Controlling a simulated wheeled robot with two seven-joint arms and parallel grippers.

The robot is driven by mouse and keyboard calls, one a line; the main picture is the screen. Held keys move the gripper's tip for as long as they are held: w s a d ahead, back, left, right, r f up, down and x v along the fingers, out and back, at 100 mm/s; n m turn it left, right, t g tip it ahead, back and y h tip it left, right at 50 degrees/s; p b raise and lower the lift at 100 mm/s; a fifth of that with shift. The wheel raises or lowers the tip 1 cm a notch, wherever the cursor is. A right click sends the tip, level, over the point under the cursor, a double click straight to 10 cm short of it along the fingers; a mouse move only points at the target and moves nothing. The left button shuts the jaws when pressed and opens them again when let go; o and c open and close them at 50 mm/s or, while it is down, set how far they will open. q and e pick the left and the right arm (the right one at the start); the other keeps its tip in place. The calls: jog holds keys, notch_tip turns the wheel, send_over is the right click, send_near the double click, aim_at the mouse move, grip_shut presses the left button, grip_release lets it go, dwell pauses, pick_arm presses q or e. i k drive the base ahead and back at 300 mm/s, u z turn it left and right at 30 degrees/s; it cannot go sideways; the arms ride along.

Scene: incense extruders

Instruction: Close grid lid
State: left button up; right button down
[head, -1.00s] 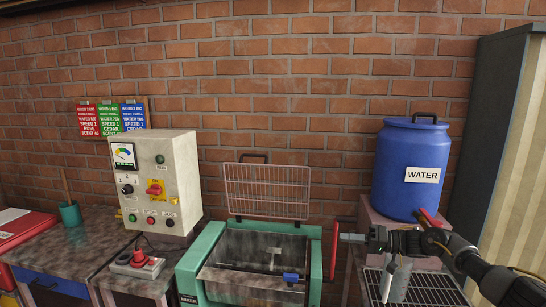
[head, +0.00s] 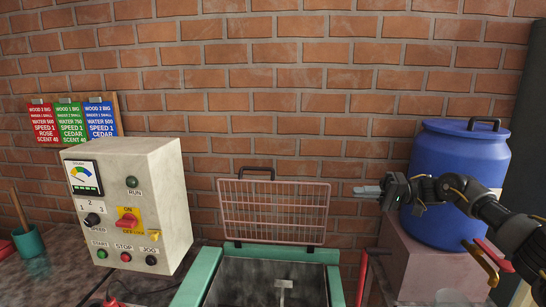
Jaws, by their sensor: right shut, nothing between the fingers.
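The grid lid (head: 275,212) is a wire rack with a pinkish frame and a dark handle at its top edge. It stands upright, raised at the back of the green mixer (head: 200,278), whose metal trough (head: 262,283) is open below it. My left gripper is not in view.
A control box (head: 128,205) with knobs and buttons stands left of the mixer. The blue barrel (head: 450,185) stands on a block (head: 425,262) at the right. A red lever (head: 362,278) rises at the mixer's right side. A brick wall (head: 300,90) is behind.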

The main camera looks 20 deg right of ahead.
aim_at(237, 241)
jog(key=i, duration=1)
